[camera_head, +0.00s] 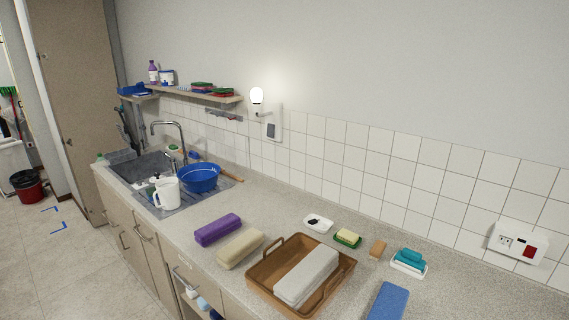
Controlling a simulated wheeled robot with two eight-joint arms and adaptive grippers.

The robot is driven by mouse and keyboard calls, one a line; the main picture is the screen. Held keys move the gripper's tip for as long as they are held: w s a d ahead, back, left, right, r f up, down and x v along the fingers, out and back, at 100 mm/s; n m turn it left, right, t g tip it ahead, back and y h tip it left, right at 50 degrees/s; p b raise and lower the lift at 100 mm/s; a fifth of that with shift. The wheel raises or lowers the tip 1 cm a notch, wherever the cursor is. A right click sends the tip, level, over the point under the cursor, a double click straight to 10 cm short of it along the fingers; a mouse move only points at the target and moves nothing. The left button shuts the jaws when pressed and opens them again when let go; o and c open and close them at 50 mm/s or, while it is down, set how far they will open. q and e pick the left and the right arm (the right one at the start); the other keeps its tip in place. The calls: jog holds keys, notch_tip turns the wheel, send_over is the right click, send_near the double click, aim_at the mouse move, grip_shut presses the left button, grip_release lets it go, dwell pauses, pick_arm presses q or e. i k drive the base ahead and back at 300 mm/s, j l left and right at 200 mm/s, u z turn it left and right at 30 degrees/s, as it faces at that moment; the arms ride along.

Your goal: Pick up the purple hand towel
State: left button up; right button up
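The purple hand towel (218,229) lies rolled or folded on the speckled countertop, left of the middle of the counter. A cream towel (240,248) lies close beside it on the right and nearer to me. Neither of my grippers shows in the head view, so nothing is seen touching the purple towel. Its top and front side are in plain view.
A brown wooden tray (262,272) holds a pale grey towel (307,275). A blue towel (389,302) lies further right. A white jug (167,193) and blue bowl (199,177) stand by the sink (143,168). Bare counter (265,212) lies behind the purple towel.

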aim_at(204, 236)
jog(key=j+z, duration=0.1)
jog(key=z, duration=0.35)
jog(key=i+j+z, duration=0.1)
jog(key=z, duration=0.35)
jog(key=j+z, duration=0.45)
jog(key=j, duration=0.45)
jog(key=j+z, duration=0.4)
jog(key=j, duration=0.45)
jog(key=k, duration=0.05)
